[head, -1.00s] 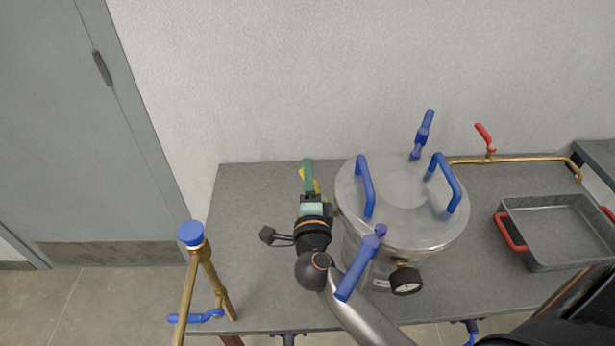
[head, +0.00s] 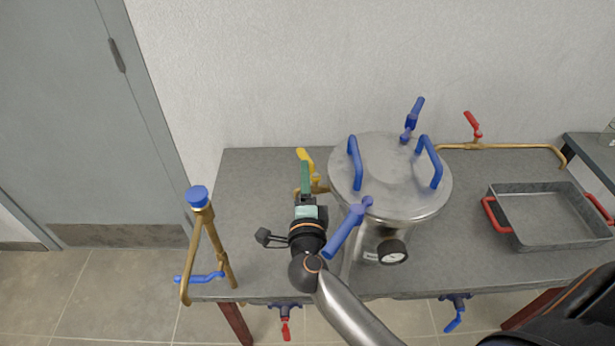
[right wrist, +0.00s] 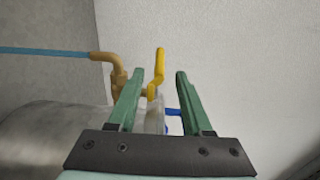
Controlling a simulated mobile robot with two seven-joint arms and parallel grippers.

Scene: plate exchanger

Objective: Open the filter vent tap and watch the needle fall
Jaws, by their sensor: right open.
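The steel filter vessel (head: 415,200) stands on the grey table with a round lid. On its left side is a small brass tap with a yellow lever (head: 303,154); I take it as the vent tap. The yellow lever (right wrist: 159,66) points up in the right wrist view, between and beyond my green fingers. My right gripper (head: 306,172) is open and empty, just in front of the lever. I cannot tell if a finger touches it. The pressure gauge (head: 393,252) faces front on the vessel; its needle is too small to read. My left gripper is not seen.
A blue lever (head: 348,228) rises in front of the vessel, close right of my right gripper. A brass pipe frame with a blue cap (head: 197,196) stands at the table's left. A grey tray with red handles (head: 520,247) lies right. The back-left tabletop is clear.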

